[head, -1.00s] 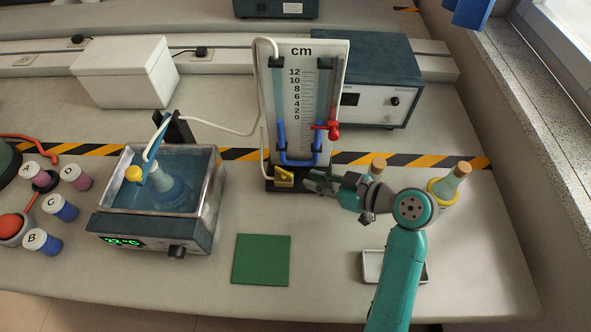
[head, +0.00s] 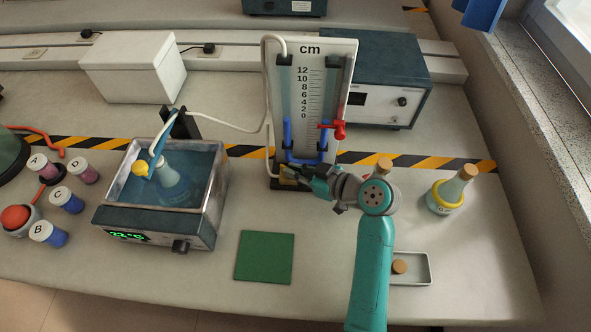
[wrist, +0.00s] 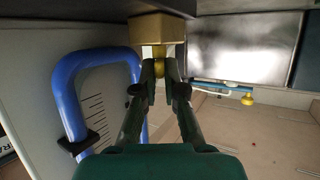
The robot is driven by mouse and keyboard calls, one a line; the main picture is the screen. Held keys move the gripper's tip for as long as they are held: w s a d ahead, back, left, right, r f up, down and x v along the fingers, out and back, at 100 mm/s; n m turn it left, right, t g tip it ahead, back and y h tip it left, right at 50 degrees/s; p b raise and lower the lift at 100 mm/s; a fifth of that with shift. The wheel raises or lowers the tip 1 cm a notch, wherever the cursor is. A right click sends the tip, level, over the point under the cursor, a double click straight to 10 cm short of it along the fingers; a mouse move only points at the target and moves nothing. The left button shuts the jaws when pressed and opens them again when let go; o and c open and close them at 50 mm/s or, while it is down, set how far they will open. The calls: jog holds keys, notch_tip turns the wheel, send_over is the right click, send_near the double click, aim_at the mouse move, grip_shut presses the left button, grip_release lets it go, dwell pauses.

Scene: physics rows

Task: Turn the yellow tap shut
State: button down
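The yellow tap (head: 287,171) sits low on the front of the "cm" manometer board (head: 330,75), near the foot of its blue U-tube. In the head view my gripper (head: 304,174) reaches it from the right and hides most of it. In the wrist view the tap's brass block (wrist: 157,28) is straight ahead, with its yellow handle (wrist: 159,52) pointing toward me. My gripper (wrist: 160,72) has its two fingertips close together, one on each side of the handle, and looks shut on it. The handle's far end is hidden between the fingers.
A red tap (head: 338,129) sits higher on the board's right side. A water bath (head: 105,215) with a flask stands to the left. A yellow-ringed flask (head: 447,190) and a white tray (head: 420,279) are to the right. A green mat (head: 264,257) lies in front, with bare bench around it.

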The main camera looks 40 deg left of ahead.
dwell(0.4)
jog(key=m+t, duration=0.3)
jog(key=shift+s, duration=0.4)
jog(key=m+t, duration=0.1)
jog(key=m+t+h, duration=0.1)
jog(key=t, duration=0.1)
jog(key=shift+s+a, duration=0.15)
jog(key=shift+s, duration=0.05)
jog(key=m+t+h, duration=0.2)
jog(key=m+t, duration=0.1)
jog(key=shift+s+a+m+t+h, duration=0.2)
jog(key=shift+s+m+t+h, duration=0.1)
jog(key=shift+m+h, duration=0.1)
jog(key=shift+a+m+t+h, duration=0.15)
jog(key=shift+m+t+h, duration=0.75)
jog(key=shift+m+h, duration=0.45)
jog(key=shift+m, duration=0.25)
jog(key=c, duration=1.5)
grip_release()
jog(key=shift+c, duration=0.2)
